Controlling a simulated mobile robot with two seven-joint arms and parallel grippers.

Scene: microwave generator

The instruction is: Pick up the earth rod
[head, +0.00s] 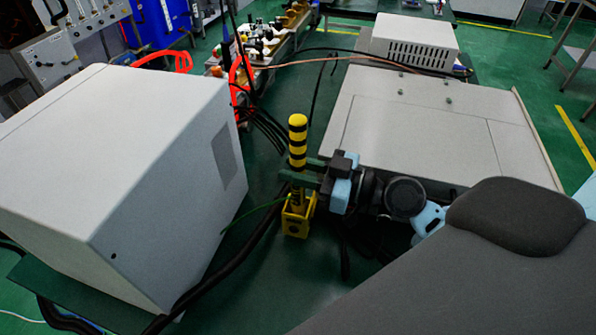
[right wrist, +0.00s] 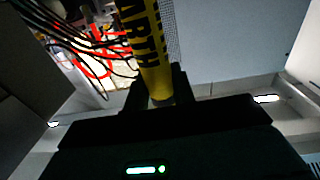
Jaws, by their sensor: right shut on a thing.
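The earth rod (head: 297,139) is yellow with black bands and stands upright in the middle of the head view. Its lower part is in or just above a small yellow holder (head: 298,218); I cannot tell if it still touches it. My right gripper (head: 300,172) comes in from the right and is shut on the rod below its black bands. In the right wrist view the yellow rod (right wrist: 148,45) with black lettering rises between the fingers of the right gripper (right wrist: 155,95). My left gripper is not in view.
A large light-grey cabinet (head: 110,170) stands close on the left. A low grey box (head: 440,125) lies on the right, with a vented white unit (head: 412,42) behind it. Black cables and red-orange parts (head: 240,75) lie behind the rod. A green wire runs beside the holder.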

